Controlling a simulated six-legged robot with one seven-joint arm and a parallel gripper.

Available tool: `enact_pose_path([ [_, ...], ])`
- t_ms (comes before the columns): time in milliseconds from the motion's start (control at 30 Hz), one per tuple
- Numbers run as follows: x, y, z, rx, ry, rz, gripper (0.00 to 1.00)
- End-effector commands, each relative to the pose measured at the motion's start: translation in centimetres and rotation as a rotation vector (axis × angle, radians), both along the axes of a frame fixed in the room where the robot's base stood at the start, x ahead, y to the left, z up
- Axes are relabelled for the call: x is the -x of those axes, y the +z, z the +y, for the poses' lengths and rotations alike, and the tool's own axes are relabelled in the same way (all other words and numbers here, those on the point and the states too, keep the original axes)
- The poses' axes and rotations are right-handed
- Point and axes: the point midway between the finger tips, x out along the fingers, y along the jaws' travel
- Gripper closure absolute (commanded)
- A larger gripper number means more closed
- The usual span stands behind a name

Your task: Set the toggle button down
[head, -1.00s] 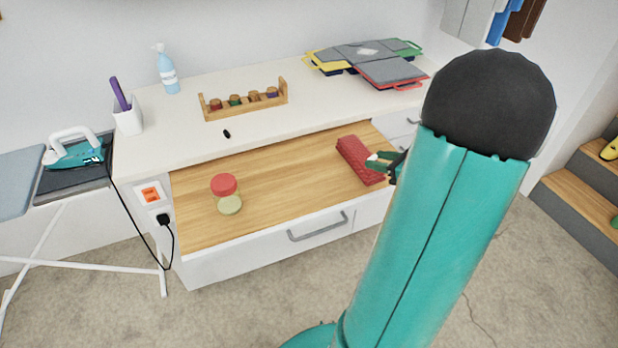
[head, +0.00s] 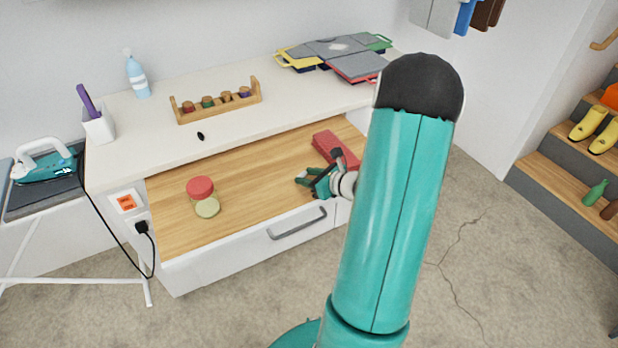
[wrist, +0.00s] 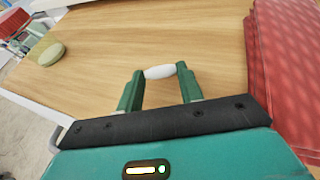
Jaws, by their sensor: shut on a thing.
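The toggle button (wrist: 159,72) is a small white oval piece, clamped between the fingertips of my gripper (wrist: 160,75) in the wrist view. Wooden drawer bottom (wrist: 120,40) shows around and behind it; I cannot tell how high above the wood it is. The button cannot be made out in the head view.
The middle of the drawer is clear. A small black object (head: 200,136) lies on the counter (head: 150,140).

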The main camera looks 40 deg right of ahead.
Motion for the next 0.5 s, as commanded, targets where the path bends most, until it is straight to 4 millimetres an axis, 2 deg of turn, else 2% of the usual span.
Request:
enact_pose_path([
  [433, 0.02, -0.90, -0.01, 0.001, 0.000, 0.000, 0.84],
  [467, 0.02, -0.88, -0.03, 0.001, 0.000, 0.000, 0.59],
  [500, 0.01, -0.85, -0.03, 0.001, 0.000, -0.001, 0.52],
])
